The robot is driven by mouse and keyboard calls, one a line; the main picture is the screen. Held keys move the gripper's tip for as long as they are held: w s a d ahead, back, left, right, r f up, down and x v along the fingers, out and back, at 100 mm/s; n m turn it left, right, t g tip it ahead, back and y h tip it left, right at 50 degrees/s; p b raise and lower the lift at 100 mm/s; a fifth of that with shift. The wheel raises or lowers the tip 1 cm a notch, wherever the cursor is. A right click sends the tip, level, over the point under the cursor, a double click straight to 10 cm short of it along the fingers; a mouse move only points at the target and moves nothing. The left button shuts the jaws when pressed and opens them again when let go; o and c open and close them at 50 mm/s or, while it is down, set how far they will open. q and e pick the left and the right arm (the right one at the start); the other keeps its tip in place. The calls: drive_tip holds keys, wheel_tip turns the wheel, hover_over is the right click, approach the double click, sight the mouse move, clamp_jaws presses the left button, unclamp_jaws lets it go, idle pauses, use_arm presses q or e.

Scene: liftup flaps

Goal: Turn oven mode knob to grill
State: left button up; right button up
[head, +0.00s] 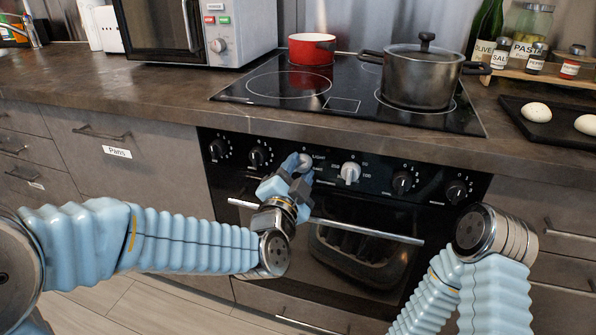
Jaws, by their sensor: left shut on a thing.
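The oven's black control panel (330,175) runs under the counter edge with a row of knobs. My left gripper (300,168) is at the panel, shut on a light grey knob (305,160) left of the panel's middle. The word LIGHT is readable just right of that knob. The fingers cover part of the knob, so its pointer and most of its labels are hidden. A second light grey knob (350,172) stands free to the right, with markings too small to read. My right arm is at the lower right; its gripper is out of view.
Black knobs (257,156) sit to the left and more (402,181) to the right. The oven door handle (375,232) runs below the panel, close to my left wrist. Above are a pot (420,78) and a red pan (311,50) on the hob.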

use_arm(q)
drive_tip(key=shift+f, duration=0.1)
drive_tip(key=o, duration=1)
drive_tip(key=shift+o, duration=0.2)
drive_tip(key=shift+s, duration=0.15)
drive_tip(key=b+v, duration=0.6)
drive_tip(key=v, duration=0.7)
drive_tip(key=shift+s, duration=0.25)
drive_tip(key=shift+a+f, duration=0.1)
drive_tip(key=shift+a, duration=0.05)
